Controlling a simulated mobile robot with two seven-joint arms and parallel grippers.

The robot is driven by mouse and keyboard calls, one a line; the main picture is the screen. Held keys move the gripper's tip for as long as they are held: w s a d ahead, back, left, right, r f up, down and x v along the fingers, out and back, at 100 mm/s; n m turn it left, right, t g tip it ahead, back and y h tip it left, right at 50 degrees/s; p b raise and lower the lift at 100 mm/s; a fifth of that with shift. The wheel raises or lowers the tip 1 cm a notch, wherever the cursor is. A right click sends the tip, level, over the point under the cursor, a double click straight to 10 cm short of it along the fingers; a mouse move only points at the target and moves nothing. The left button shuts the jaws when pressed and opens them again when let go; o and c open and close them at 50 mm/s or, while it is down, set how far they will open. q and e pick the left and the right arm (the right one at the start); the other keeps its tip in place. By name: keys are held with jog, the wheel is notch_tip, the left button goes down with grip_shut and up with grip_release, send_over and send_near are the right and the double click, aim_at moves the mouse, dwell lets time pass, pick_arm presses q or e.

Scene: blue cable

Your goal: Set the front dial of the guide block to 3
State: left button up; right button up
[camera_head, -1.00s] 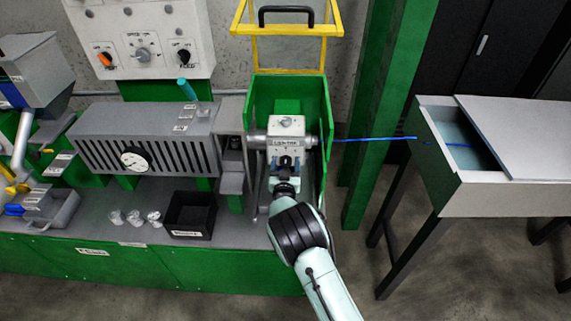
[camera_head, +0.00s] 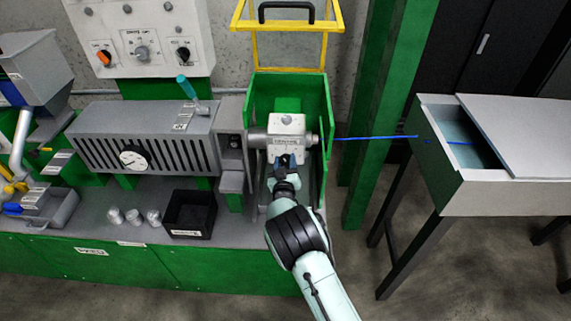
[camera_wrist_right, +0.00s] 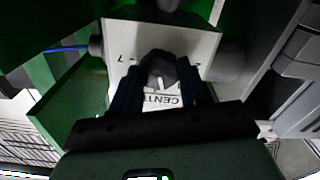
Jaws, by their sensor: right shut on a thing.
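The guide block (camera_head: 288,126) is a light grey box inside the green bay, with a small knob on top and a lettered label on its front face. It also fills the upper middle of the right wrist view (camera_wrist_right: 205,42). The front dial (camera_wrist_right: 159,68) is a dark knob on that face. My right gripper (camera_wrist_right: 160,85) has its two fingers on either side of the dial and is shut on it. In the head view my right gripper (camera_head: 286,162) hides the dial. The dial's setting cannot be read. My left gripper is not in view.
Green walls (camera_head: 326,110) stand close around the block. A blue cable (camera_head: 375,138) runs right from the block to an open grey trough (camera_head: 425,128). A black bin (camera_head: 190,213) and several clear cups (camera_head: 133,217) stand on the bench to the left.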

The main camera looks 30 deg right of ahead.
jog(key=n, duration=0.5)
jog(key=shift+a+f, duration=0.1)
jog(key=shift+n, duration=0.3)
dwell(0.4)
jog(key=o, duration=1)
jog(key=shift+o, duration=0.2)
jog(key=v, duration=1.3)
jog(key=shift+a+b, duration=0.15)
jog(key=shift+b, duration=0.3)
